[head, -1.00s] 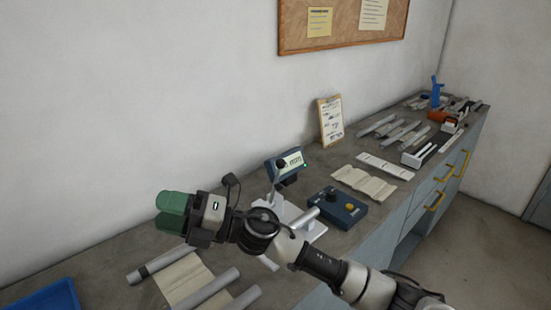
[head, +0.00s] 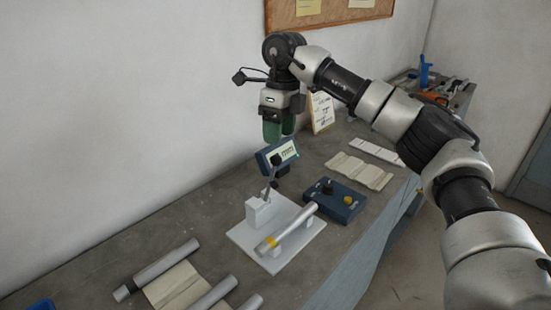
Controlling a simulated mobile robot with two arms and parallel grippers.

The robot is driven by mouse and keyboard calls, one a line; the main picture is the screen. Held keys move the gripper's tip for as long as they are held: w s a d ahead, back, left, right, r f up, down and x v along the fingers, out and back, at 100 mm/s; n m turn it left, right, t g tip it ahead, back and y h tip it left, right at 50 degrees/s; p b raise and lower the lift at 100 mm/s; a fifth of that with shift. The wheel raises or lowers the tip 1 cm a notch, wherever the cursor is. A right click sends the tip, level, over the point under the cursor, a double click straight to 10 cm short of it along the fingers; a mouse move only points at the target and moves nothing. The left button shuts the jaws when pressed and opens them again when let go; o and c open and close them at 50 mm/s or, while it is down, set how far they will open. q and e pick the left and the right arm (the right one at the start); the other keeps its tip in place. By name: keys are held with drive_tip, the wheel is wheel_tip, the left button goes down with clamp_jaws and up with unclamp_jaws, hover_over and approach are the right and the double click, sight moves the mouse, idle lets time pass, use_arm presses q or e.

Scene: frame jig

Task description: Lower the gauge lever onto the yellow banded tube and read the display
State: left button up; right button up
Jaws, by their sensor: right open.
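The yellow banded tube (head: 290,228) is a grey tube lying on supports on the white gauge stand, with its yellow band near its lower left end. The gauge lever (head: 270,180) is a thin rod with a black knob, raised above the stand's white block. The display (head: 288,152) is a blue-cased unit with a pale screen behind the lever; its digits are too small to read. My right gripper (head: 279,138) points down with green fingers, open and empty, just above the display and lever knob in the picture. My left gripper is out of view.
Several grey tubes lie on a cream cloth (head: 176,286) at the front left. A clipboard (head: 322,112) leans against the wall.

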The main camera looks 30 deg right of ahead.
sight(277, 159)
drive_tip(key=f, duration=0.2)
drive_tip(key=f+p, duration=0.1)
drive_tip(key=f, duration=0.2)
drive_tip(key=a+f, duration=0.1)
drive_tip(key=f, duration=0.1)
drive_tip(key=shift+s+f+p, duration=0.25)
drive_tip(key=shift+f+p, duration=0.05)
drive_tip(key=shift+f, duration=0.1)
drive_tip(key=shift+c, duration=0.3)
drive_tip(key=c, duration=0.6)
